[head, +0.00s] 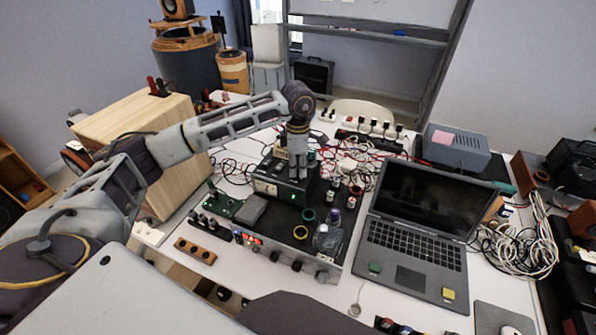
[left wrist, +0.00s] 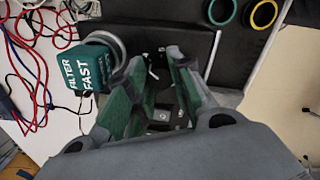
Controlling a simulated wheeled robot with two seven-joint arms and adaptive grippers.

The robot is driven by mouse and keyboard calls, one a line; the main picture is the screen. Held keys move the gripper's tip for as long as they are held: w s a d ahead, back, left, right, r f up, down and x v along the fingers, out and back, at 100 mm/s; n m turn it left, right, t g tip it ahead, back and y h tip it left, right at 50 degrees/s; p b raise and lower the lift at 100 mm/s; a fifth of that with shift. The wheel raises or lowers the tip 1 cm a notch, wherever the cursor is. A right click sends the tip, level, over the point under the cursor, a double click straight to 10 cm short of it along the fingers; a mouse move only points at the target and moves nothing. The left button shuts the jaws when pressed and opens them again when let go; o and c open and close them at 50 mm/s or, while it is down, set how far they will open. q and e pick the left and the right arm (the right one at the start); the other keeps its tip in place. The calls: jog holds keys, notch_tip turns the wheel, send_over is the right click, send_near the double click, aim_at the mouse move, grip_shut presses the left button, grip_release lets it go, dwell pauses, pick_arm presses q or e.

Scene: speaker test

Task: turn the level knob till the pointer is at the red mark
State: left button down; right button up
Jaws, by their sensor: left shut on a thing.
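My left gripper (head: 298,172) reaches down from above onto a small dark instrument box (head: 268,188) with a pale front and a green light. In the left wrist view its two green-padded fingers (left wrist: 158,78) stand close together around something dark, with small light parts between them. It is shut on what I take to be the level knob, which the fingers mostly hide. I cannot make out the pointer or the red mark in either view. My right gripper is not in view.
A wide rack unit (head: 270,255) with knobs and red digits lies in front. An open laptop (head: 420,215) stands right. A wooden speaker cabinet (head: 150,130) stands left. Loose cables lie behind. A teal block marked FILTER FAST (left wrist: 92,66) is beside the fingers in the left wrist view.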

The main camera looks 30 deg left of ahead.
pick_arm(q)
jog(key=shift+m, duration=0.5)
jog(key=shift+b, duration=0.4)
jog(key=shift+m, duration=0.3)
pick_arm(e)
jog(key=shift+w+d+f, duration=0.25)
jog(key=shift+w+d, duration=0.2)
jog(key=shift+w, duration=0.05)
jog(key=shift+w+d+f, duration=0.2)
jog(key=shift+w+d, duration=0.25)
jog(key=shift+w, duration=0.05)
pick_arm(q)
jog(key=c, duration=1.6)
grip_release()
jog(key=o, duration=0.4)
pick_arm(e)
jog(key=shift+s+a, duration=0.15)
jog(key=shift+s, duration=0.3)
